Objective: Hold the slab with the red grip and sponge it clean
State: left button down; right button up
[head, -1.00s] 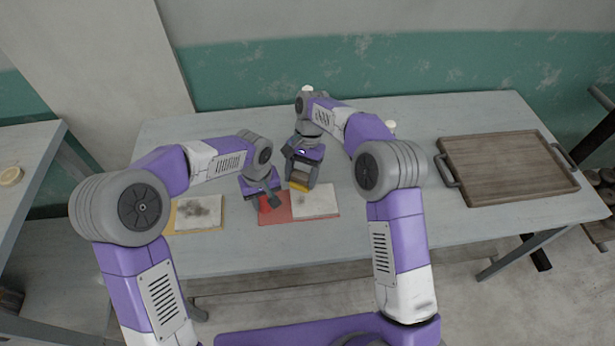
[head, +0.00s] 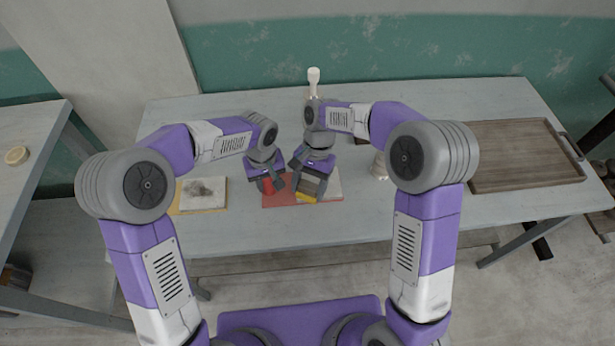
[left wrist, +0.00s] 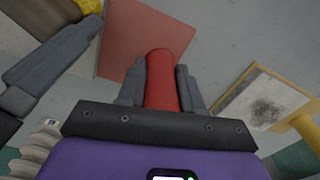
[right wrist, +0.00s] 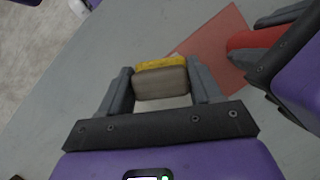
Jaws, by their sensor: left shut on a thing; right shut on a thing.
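My left gripper (head: 268,184) is shut on the red grip (left wrist: 161,80), an upright-looking red cylinder on the red board (head: 277,200). It also shows in the head view (head: 267,187). A pale slab (head: 334,184) lies on the right part of that board, mostly hidden by my right gripper. My right gripper (head: 310,192) is shut on the sponge (right wrist: 161,83), a grey-brown block with a yellow layer. The sponge is over the slab, at its near left part; I cannot tell whether it touches. The slab's surface under it is hidden.
A wooden tray (head: 520,155) is at the right. A white bottle (head: 314,77) stands behind my right gripper. The table's front strip is clear.

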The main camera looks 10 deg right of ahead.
jog(key=shift+s, duration=0.55)
jog(key=shift+r, duration=4.05)
pick_arm(q)
jog(key=c, duration=0.7)
grip_release()
jog(key=shift+o, duration=0.2)
notch_tip(320, 180, up, 12)
jog(key=shift+r, duration=0.1)
